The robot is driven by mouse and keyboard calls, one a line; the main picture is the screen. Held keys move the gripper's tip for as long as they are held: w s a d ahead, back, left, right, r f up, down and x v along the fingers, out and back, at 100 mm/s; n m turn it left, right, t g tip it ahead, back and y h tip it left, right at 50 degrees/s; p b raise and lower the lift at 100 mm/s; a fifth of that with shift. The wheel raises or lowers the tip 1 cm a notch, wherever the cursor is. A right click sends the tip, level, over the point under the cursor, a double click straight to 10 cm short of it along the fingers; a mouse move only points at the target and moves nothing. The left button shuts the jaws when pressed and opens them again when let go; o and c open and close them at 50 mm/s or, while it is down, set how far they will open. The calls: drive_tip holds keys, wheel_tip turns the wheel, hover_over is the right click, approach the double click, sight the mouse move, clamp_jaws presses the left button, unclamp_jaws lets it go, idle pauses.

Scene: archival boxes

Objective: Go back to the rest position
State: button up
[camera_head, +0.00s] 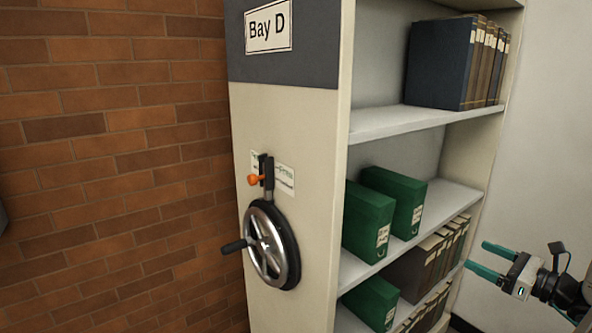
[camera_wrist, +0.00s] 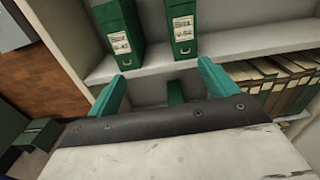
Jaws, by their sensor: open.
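My gripper (camera_head: 492,260) is at the lower right in the head view, in front of the shelf unit. Its two green fingers are apart, with nothing seen between them in the head view. The wrist view shows the same open fingers (camera_wrist: 162,88) pointing toward the shelves. Two green archival boxes stand on the middle shelf, a nearer one (camera_head: 366,222) and a farther one (camera_head: 398,200). In the wrist view they appear above the fingers as a left box (camera_wrist: 120,32) and a right box (camera_wrist: 182,27). Another green box (camera_head: 372,302) stands on a lower shelf.
The shelf unit's cream end panel (camera_head: 300,130) carries a Bay D sign (camera_head: 268,27), a handwheel (camera_head: 271,245) and an orange-knobbed lever (camera_head: 258,180). Dark books (camera_head: 440,62) fill part of the upper shelf. A brick wall (camera_head: 110,150) is on the left.

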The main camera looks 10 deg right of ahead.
drive_tip(key=s+a+r+n+g+y, duration=0.1)
drive_tip(key=s+a+n+g, duration=0.3)
drive_tip(key=a+n+g, duration=0.5)
drive_tip(key=s+a+r+n+g+y, duration=0.15)
drive_tip(key=s+a+n+g, duration=0.4)
drive_tip(key=a, duration=0.55)
drive_tip(key=s+a+r+n+h, duration=0.6)
drive_tip(key=a+r+n+h, duration=0.2)
drive_tip(key=n, duration=0.8)
drive_tip(key=shift+s+a+r+g+h, duration=0.35)
drive_tip(key=shift+a+h, duration=0.4)
drive_tip(key=shift+a, duration=0.3)
